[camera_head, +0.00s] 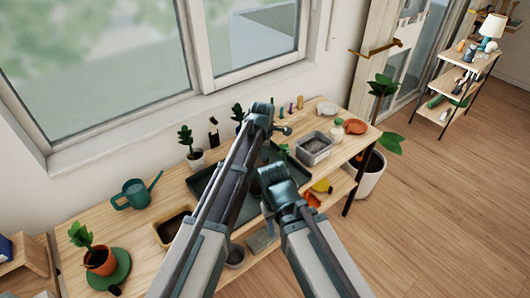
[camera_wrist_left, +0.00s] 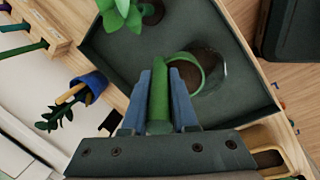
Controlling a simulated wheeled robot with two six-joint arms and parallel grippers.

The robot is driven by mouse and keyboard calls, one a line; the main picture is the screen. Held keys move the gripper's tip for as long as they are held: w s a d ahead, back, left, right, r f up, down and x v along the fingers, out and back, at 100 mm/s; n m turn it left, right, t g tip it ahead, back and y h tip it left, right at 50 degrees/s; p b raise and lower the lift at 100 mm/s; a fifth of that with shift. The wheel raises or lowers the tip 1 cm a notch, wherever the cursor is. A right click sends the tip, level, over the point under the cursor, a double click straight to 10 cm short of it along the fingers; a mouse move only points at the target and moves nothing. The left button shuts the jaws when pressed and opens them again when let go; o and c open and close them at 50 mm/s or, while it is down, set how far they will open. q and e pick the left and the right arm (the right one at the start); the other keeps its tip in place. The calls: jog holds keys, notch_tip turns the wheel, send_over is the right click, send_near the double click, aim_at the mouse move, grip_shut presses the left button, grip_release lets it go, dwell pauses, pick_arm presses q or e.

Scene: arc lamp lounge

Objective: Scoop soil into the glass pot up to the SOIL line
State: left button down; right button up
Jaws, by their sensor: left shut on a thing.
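My left gripper (camera_wrist_left: 160,76) is shut on the green handle of the scoop (camera_wrist_left: 159,100) in the left wrist view. The scoop's curved green rim shows past the fingertips, with brown soil beside it. The round glass pot (camera_wrist_left: 219,76) stands on the dark tray (camera_wrist_left: 115,50), with brown soil visible in it. The scoop head overlaps the pot in this view; I cannot tell whether it is inside. The soil level and SOIL line cannot be read. A tan tub of dark soil (camera_head: 172,227) is left of the tray in the head view.
A teal watering can (camera_head: 137,193) and a potted plant (camera_head: 100,260) stand on the bench's left. A grey tub (camera_head: 314,148) and a jar (camera_head: 337,130) stand at its right. A blue pot (camera_wrist_left: 89,85) with a plant is beside the tray. My arms hide much of the tray.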

pick_arm(q)
jog(key=shift+s+a+r+t+h, duration=0.3)
jog(key=shift+s+t+h, duration=0.1)
jog(key=shift+s+t, duration=0.1)
jog(key=shift+s+a+r+t+h+b, duration=0.2)
jog(key=shift+t+h+b, duration=0.25)
jog(key=shift+t+b, duration=0.25)
jog(key=shift+s+a+r+t+h+b, duration=0.1)
jog(key=shift+s+t+h+b, duration=0.1)
jog(key=shift+t+h+b, duration=0.35)
jog(key=shift+s+a+t+h+b, duration=0.15)
jog(key=shift+s+t+h+b, duration=0.1)
jog(key=shift+t+b, duration=0.45)
jog(key=shift+s+a+t+h+b, duration=0.2)
jog(key=shift+t+b, duration=0.25)
jog(key=shift+b, duration=0.35)
jog(key=shift+s+a+f+n+t+h+b, duration=0.1)
jog(key=shift+s+n+t+h+b, duration=0.2)
jog(key=shift+b, duration=0.5)
jog(key=shift+s+a+f+t+h+b, duration=0.1)
jog(key=shift+t+h+b, duration=0.15)
jog(key=shift+t+b, duration=0.4)
jog(key=shift+r, duration=0.15)
jog(key=shift+w, duration=0.1)
